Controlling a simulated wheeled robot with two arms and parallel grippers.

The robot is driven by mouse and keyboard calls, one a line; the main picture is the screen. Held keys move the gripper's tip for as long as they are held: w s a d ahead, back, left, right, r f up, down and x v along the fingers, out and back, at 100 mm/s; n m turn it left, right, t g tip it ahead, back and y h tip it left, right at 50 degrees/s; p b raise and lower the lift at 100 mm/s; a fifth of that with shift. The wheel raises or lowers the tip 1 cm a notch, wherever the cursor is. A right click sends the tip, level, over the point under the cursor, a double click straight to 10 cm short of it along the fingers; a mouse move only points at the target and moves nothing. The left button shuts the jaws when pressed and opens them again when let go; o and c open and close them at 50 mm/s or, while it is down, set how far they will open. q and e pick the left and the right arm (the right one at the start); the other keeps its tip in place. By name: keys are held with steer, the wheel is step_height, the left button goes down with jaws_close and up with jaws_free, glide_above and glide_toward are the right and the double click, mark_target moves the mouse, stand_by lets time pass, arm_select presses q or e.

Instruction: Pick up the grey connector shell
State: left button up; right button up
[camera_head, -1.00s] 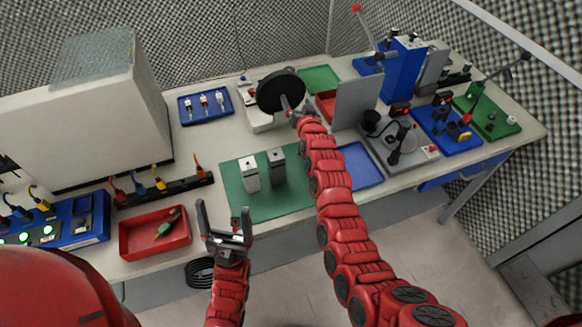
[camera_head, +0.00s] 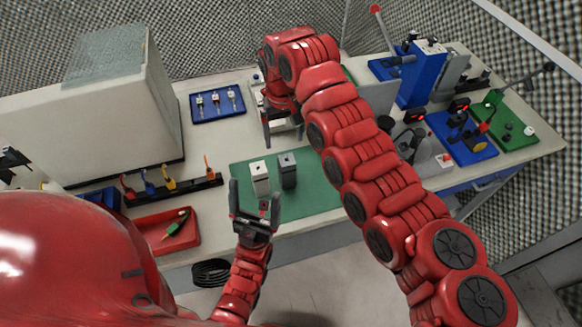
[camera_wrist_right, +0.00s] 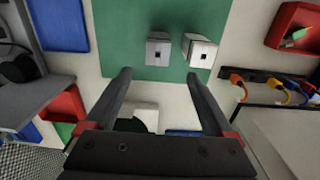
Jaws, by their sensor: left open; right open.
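The grey connector shell (camera_head: 288,170) is a dark grey upright block on the green mat (camera_head: 308,197). A white block (camera_head: 260,178) stands close on its left. In the right wrist view the grey shell (camera_wrist_right: 158,53) lies just beyond the fingertips, about midway between them, with the white block (camera_wrist_right: 199,50) to its right. My right gripper (camera_head: 283,138) is open and empty, pointing down behind the mat, apart from the shell. It also shows in the wrist view (camera_wrist_right: 158,76). My left gripper (camera_head: 254,194) is open and empty at the mat's front edge, in front of the white block.
A red tray (camera_head: 184,240) with a green-handled item and a black strip of coloured plugs (camera_head: 190,188) lie left of the mat. A blue tray (camera_head: 238,112) is at the back. My right arm hides part of the right side. Fixtures and a blue stand (camera_head: 420,78) are further right.

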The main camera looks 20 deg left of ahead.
mark_target(285, 160)
step_height(285, 160, down, 10)
steer(key=shift+s+r+b, duration=0.1)
steer(key=shift+b, duration=0.2)
steer(key=shift+d+f+p, duration=0.1)
steer(key=shift+f+p, duration=0.6)
steer(key=shift+f, duration=0.35)
steer(key=shift+f+p, duration=0.2)
steer(key=shift+p, duration=0.2)
steer(key=f, duration=0.1)
steer(key=f+p, duration=0.2)
steer(key=shift+d+f, duration=0.2)
steer(key=shift+d, duration=0.05)
steer(key=shift+f, duration=0.75)
jaws_close()
